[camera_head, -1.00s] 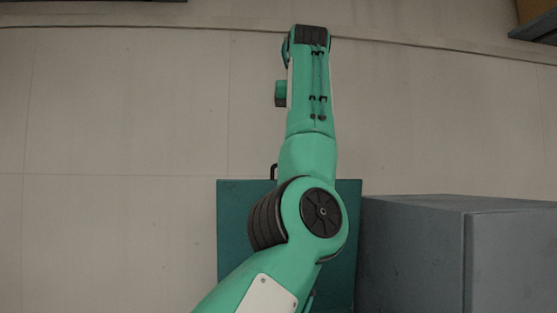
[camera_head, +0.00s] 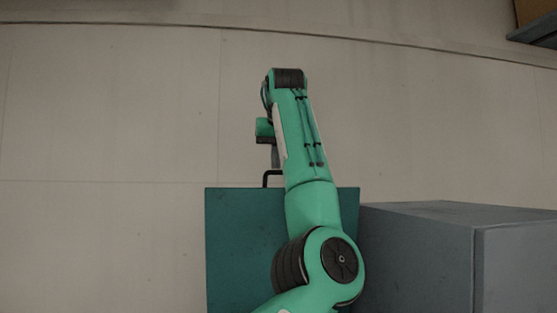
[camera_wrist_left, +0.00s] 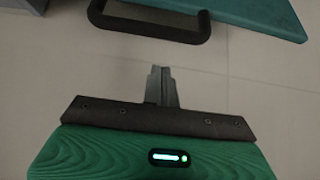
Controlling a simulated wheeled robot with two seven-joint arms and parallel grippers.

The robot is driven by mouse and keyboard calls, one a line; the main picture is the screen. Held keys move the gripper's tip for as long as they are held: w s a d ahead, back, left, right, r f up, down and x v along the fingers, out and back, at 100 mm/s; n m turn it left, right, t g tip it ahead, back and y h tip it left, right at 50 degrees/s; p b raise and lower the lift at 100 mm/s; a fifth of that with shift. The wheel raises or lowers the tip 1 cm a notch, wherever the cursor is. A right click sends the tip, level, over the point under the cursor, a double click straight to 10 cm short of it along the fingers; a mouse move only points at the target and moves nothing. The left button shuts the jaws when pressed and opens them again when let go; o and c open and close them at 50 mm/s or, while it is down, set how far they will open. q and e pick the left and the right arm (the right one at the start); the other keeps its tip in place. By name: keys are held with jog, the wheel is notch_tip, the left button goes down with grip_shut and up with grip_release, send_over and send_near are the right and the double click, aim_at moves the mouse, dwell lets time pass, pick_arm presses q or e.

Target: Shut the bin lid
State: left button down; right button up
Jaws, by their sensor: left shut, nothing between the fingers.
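The teal bin lid (camera_head: 235,240) shows as a flat panel at the lower middle of the head view, partly hidden by my left arm. I cannot tell how far it stands open. A black bar handle (camera_head: 265,179) sticks out from its far edge. In the left wrist view the handle (camera_wrist_left: 150,28) crosses the top, beside the lid (camera_wrist_left: 250,12). My left gripper (camera_head: 275,160) is just beyond the handle in the head view. Its fingers (camera_wrist_left: 160,72) are shut and empty, pointing toward the handle with a visible gap. My right gripper is not in view.
A large grey box (camera_head: 420,245) stands close to the right of the lid. A shelf edge (camera_head: 535,30) shows at the upper right. The pale floor (camera_head: 100,120) is clear to the left and beyond the lid.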

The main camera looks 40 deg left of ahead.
aim_at(279, 171)
pick_arm(q)
jog(key=shift+s+d+f, duration=0.1)
jog(key=shift+s+d, duration=0.6)
jog(key=shift+d, duration=0.35)
jog(key=shift+s+d+f, duration=0.2)
jog(key=shift+s+d, duration=0.1)
jog(key=shift+d, duration=0.05)
jog(key=shift+a+f, duration=0.1)
jog(key=shift+f, duration=0.1)
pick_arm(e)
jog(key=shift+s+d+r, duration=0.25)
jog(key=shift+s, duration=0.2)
pick_arm(q)
jog(key=shift+s+r, duration=0.1)
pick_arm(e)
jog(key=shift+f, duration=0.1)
